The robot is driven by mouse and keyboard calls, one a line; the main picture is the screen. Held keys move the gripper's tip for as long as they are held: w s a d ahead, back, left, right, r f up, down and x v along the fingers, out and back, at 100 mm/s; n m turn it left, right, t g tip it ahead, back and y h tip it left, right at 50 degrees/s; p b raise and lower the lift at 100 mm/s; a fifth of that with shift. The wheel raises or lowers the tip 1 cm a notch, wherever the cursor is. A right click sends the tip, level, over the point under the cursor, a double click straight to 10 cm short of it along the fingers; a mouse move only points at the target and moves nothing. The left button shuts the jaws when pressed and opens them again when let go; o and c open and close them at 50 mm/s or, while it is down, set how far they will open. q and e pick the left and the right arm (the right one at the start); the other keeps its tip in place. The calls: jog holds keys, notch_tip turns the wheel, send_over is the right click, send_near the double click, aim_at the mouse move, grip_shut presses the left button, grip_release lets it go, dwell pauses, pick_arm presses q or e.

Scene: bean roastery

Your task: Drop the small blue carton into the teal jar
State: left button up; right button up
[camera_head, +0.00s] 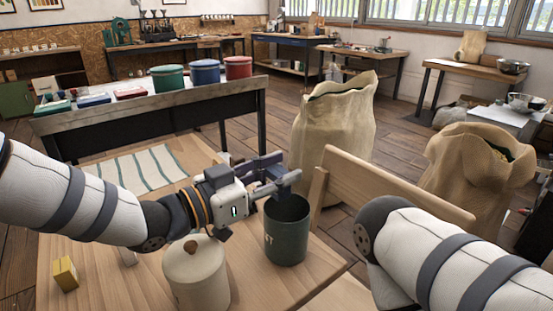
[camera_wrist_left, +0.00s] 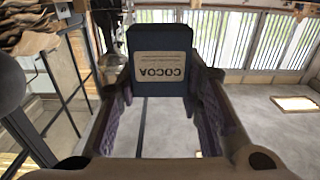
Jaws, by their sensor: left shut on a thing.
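The small blue carton (camera_wrist_left: 162,68), with a pale label reading COCOA upside down, is between the two fingers of my left gripper (camera_wrist_left: 160,100) in the left wrist view. In the head view my left gripper (camera_head: 280,176) is above the rim of the dark teal jar (camera_head: 287,238). There the carton is hard to tell apart from the dark fingers. The jar stands upright and open on the wooden table, with pale letters on its side. My right arm shows at the lower right, but its gripper is out of view.
A cream jar with a knobbed lid (camera_head: 196,275) stands left of the teal jar. A small yellow box (camera_head: 65,274) sits at the table's left, and a striped cloth (camera_head: 140,172) lies behind my left arm. A wooden chair back (camera_head: 385,187) rises to the right.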

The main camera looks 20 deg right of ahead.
aim_at(278, 170)
pick_arm(q)
jog(key=o, duration=1.1)
notch_tip(278, 170, up, 10)
